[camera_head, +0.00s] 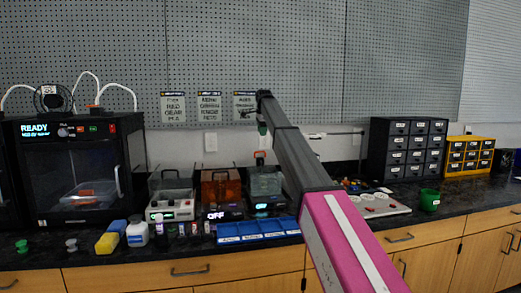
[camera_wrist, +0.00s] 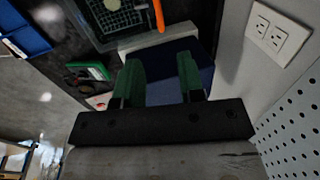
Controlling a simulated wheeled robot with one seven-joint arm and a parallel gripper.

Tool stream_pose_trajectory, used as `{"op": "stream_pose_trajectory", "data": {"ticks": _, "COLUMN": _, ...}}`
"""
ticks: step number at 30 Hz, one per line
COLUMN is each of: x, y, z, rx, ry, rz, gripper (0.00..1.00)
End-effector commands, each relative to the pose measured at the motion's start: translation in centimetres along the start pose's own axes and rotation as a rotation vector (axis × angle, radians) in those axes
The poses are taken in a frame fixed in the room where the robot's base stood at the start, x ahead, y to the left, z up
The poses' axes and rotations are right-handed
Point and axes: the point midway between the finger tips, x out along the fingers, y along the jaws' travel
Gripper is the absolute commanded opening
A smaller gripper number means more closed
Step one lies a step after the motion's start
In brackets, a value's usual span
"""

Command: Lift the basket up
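My gripper (camera_wrist: 159,72) has two green fingers spread apart with nothing between them. In the head view my gripper (camera_head: 263,128) hangs at the end of my arm, above the back of the counter. What looks like the basket (camera_wrist: 118,18) shows as a light mesh grid inside a dark tank at the top of the wrist view. An orange bar, apparently its handle (camera_wrist: 158,14), is beyond the fingertips and apart from them. In the head view the orange-red handle (camera_head: 260,154) stands above a grey translucent tank (camera_head: 265,181), below my gripper. The basket's lower part is hidden.
An orange-covered box (camera_head: 221,187) and another station (camera_head: 171,195) stand left of the tank. A blue divided tray (camera_head: 258,229) lies in front. A 3D printer (camera_head: 80,165) is at the left. The pegboard wall and an outlet (camera_wrist: 278,32) are close to my gripper.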

Motion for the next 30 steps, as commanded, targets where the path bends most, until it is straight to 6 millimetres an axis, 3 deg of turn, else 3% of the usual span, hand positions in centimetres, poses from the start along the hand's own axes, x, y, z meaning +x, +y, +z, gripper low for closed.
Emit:
{"op": "stream_pose_trajectory", "data": {"ticks": 18, "x": 9.2, "y": 0.0, "z": 0.0, "rx": -0.002, "ry": 0.0, "rz": 0.0, "gripper": 0.36}}
{"op": "stream_pose_trajectory", "data": {"ticks": 30, "x": 10.3, "y": 0.0, "z": 0.0, "rx": -0.002, "ry": 0.0, "rz": -0.001, "gripper": 0.33}}
